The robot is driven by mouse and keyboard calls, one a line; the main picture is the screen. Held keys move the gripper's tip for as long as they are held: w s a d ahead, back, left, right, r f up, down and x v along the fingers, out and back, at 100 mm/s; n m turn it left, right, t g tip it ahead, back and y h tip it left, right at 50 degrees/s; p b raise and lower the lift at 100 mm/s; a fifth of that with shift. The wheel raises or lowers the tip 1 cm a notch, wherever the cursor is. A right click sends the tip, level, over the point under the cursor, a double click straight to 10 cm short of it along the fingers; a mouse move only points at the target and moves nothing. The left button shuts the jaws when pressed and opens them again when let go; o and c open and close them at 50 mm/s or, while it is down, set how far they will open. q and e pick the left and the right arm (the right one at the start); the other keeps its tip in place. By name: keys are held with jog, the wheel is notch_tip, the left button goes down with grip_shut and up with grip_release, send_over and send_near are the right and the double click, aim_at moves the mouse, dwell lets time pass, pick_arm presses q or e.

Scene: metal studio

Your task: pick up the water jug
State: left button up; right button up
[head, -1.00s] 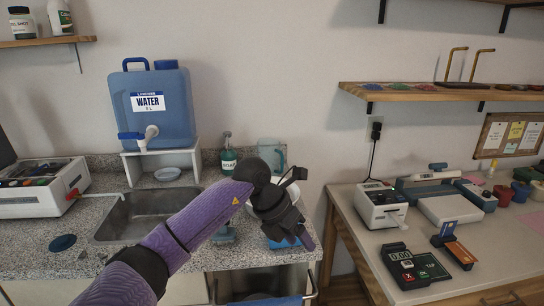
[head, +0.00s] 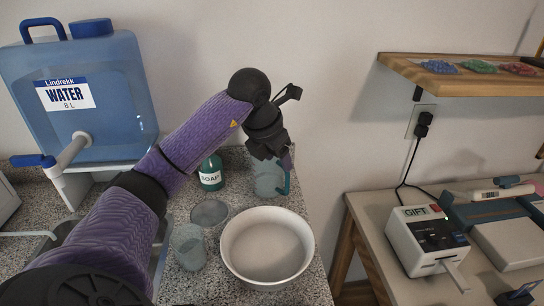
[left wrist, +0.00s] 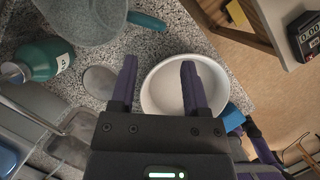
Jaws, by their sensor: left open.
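A clear bluish jug with a teal handle (head: 264,180) stands on the counter near the wall, partly covered by my left gripper (head: 284,160) in the head view. In the left wrist view the jug (left wrist: 85,20) is cut off at the top left, beyond the fingers. My left gripper (left wrist: 157,85) is open and empty, apart from the jug, with the white bowl beyond its fingers. A large blue container labelled WATER (head: 85,95) sits on a white stand at the left. My right gripper does not show.
A white bowl (head: 266,272) stands in front of the jug. A green soap bottle (head: 210,176), a small dish (head: 210,213) and a clear cup (head: 190,250) are left of it. A shelf (head: 470,80) and a side table with a GIFT machine (head: 425,240) are at right.

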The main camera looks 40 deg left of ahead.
aim_at(286, 180)
pick_arm(q)
jog(key=b+x, duration=0.2)
jog(key=x, duration=0.7)
jog(key=shift+d, duration=0.1)
jog(key=shift+w+f+b, duration=0.2)
jog(key=shift+f+b, duration=0.15)
jog(key=shift+f, duration=0.1)
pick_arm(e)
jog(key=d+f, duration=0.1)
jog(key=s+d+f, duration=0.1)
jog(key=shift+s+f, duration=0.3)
pick_arm(q)
jog(key=shift+c, duration=0.3)
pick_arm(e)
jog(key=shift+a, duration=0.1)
pick_arm(q)
jog(key=shift+r, duration=0.1)
jog(key=c, duration=0.7)
grip_shut()
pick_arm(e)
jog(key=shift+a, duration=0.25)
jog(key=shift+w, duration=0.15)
